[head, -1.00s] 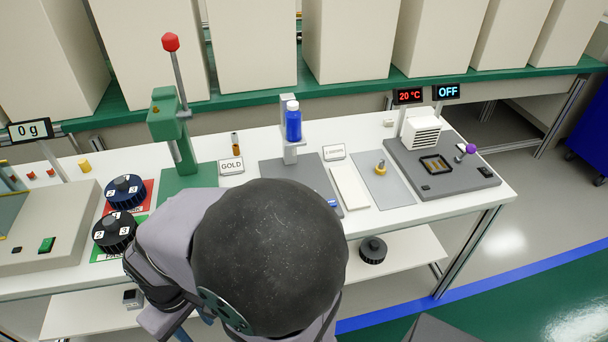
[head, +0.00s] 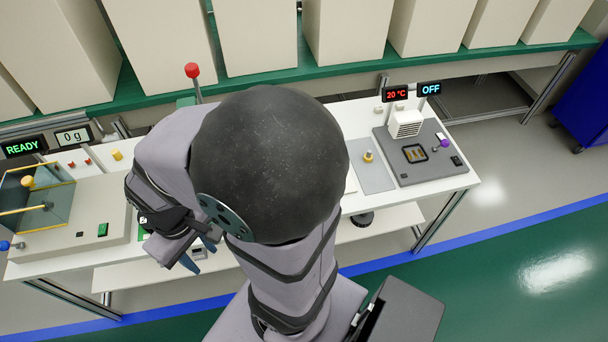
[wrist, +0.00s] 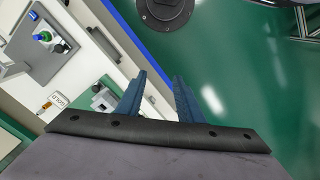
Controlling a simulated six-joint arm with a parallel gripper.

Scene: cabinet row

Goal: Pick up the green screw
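In the head view my gripper (head: 190,262) is partly hidden, at the bench's front edge. A yellow screw-like piece (head: 117,155) and small red pieces (head: 71,163) stand at the back left of the bench.
At left are a scale with a "0 g" display (head: 73,137), a "READY" display (head: 23,147) and a clear-walled box (head: 40,205). A grey heater plate (head: 420,155) sits at right. Green floor (head: 500,270) is open in front.

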